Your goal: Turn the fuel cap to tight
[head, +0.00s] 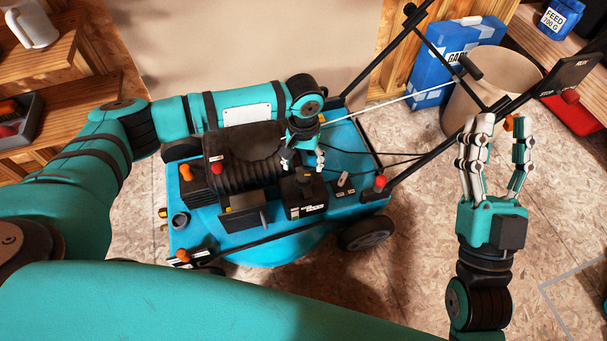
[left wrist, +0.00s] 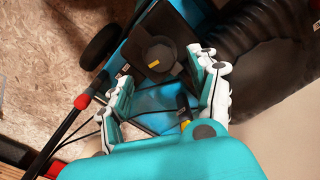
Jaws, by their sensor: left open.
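The fuel cap (left wrist: 158,55) is a round black knob with a yellow mark, on top of a black box-shaped tank (head: 306,200) on the blue mower (head: 240,237). In the head view the cap is partly hidden by my left gripper (head: 303,160), which points down over the tank. In the left wrist view my left gripper (left wrist: 160,72) has its fingers spread, with the cap just beyond the fingertips. It holds nothing, and I cannot tell whether a finger touches the cap. My right gripper (head: 500,124) is raised at the right, open and empty, away from the mower.
The ribbed black engine cover (head: 245,153) stands left of the tank. The mower's handle bars (head: 432,139) rise toward the upper right. A beige bin (head: 495,82) and a blue box (head: 428,70) stand behind. Shelves are at the left. The floor in front is clear.

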